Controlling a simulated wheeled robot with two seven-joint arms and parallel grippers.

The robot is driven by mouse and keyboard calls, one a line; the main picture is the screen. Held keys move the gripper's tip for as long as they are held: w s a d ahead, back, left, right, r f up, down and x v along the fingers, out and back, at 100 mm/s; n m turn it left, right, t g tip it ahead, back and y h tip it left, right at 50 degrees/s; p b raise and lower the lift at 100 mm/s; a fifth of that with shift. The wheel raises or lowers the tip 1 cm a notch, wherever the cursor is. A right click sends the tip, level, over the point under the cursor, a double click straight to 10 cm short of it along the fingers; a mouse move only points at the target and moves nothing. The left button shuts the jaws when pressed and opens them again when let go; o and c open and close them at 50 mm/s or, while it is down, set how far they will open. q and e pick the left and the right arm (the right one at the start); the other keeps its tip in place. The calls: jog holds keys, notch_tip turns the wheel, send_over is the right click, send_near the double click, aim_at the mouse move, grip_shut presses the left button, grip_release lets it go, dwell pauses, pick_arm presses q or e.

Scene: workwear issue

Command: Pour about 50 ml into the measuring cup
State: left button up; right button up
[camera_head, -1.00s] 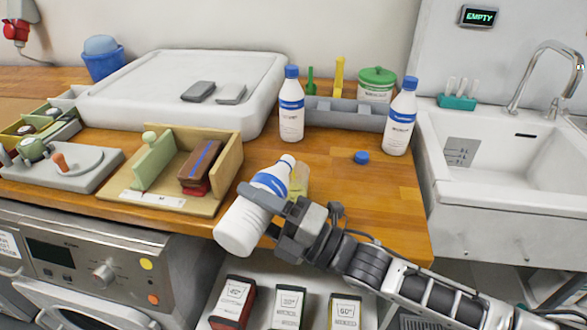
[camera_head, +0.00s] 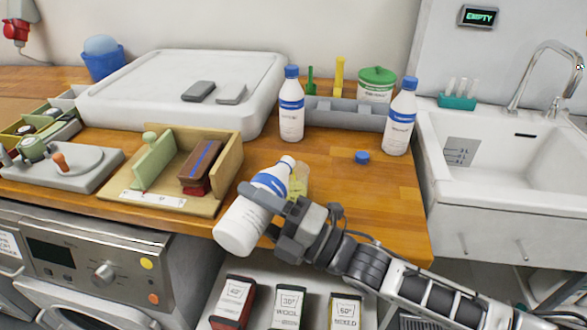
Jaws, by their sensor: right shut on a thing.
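My right gripper (camera_head: 262,196) is shut on an uncapped white bottle (camera_head: 240,228) with a blue label band. The bottle is tilted, its neck up and to the right, its base low and to the left, at the counter's front edge. A yellowish see-through cup (camera_head: 299,178), likely the measuring cup, stands on the counter right behind the bottle's neck. It is partly hidden by the bottle and gripper, and its liquid level cannot be read. A loose blue cap (camera_head: 362,157) lies on the counter. My left gripper is not in view.
Two capped bottles stand at the back, one left (camera_head: 291,105) and one right (camera_head: 400,118). A grey rack (camera_head: 345,113) is between them. A sink (camera_head: 495,150) is at right. The counter around the cap is clear.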

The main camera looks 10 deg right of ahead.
jog(key=shift+r, duration=0.1)
dwell(0.3)
jog(key=n+b, duration=0.1)
jog(key=f+n+b, duration=0.1)
jog(key=shift+s+a+n+g, duration=0.1)
jog(key=shift+s+n+g, duration=0.05)
jog(key=shift+n+g, duration=0.15)
jog(key=shift+f+n+g+y, duration=0.15)
jog(key=shift+n+g+y, duration=0.2)
jog(key=shift+n, duration=0.65)
jog(key=shift+f+n+b, duration=0.1)
jog(key=shift+n+b, duration=0.35)
jog(key=shift+n, duration=0.15)
jog(key=shift+w+r+n+g, duration=0.2)
jog(key=shift+r+n+g, duration=0.05)
jog(key=shift+n+g, duration=0.15)
jog(key=shift+w+d, duration=0.1)
jog(key=shift+d, duration=0.1)
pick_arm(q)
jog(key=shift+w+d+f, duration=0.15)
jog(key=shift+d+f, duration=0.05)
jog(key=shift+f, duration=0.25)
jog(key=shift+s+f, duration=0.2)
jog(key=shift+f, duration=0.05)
